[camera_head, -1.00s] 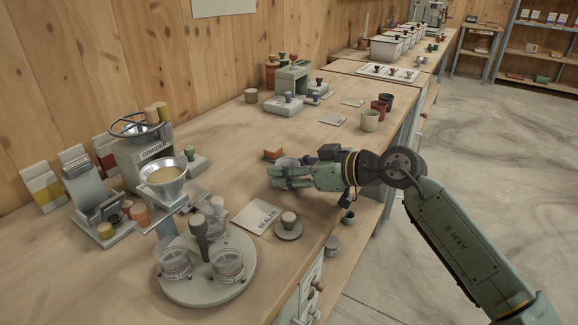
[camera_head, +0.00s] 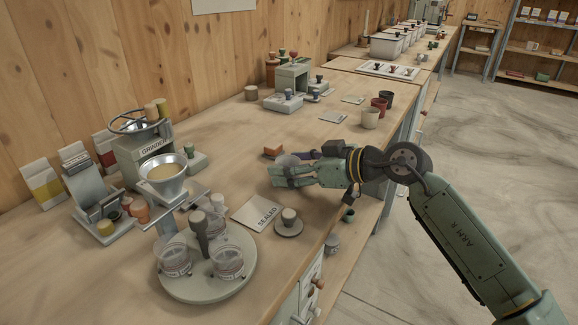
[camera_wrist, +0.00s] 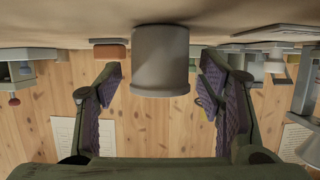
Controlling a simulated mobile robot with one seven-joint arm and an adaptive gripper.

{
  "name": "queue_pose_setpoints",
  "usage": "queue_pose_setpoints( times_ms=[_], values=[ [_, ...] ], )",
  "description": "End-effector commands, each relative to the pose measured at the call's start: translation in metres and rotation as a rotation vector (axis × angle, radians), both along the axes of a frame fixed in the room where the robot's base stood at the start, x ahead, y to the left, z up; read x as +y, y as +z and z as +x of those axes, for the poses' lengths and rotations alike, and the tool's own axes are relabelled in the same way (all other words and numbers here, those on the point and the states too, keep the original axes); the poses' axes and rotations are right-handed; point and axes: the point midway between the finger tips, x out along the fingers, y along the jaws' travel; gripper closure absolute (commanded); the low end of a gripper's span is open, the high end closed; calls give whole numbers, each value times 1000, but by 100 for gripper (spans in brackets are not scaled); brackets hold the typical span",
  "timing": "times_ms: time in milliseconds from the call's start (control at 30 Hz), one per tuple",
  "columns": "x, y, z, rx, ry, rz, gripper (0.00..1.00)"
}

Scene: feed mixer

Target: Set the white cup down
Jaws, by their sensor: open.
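The white cup (camera_wrist: 160,62) stands on the bench between my fingertips. It looks pale grey and upside down in the wrist view because that view is inverted. A gap shows on each side of it. In the head view, only the upper part of the cup (camera_head: 288,160) shows behind my fingers. My gripper (camera_head: 282,174) is open, low over the bench, with its purple-padded fingers to either side of the cup; it also shows in the wrist view (camera_wrist: 160,80).
An orange block (camera_head: 272,153) lies just behind the cup. A card marked SEALED (camera_head: 257,212) and a saucer with a small cup (camera_head: 289,217) are nearer the front. Cream (camera_head: 370,118), red (camera_head: 379,106) and dark (camera_head: 386,98) cups stand at the back right edge.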

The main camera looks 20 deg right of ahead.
Motion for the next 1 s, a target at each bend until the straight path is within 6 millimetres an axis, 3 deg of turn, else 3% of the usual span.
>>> queue_pose_setpoints(
  times_ms=[500, 1000],
  values=[
    [-58, 32, -73, 1, -3, -2, 38],
    [-65, 38, -83, 0, -1, -2, 38]
  ],
)
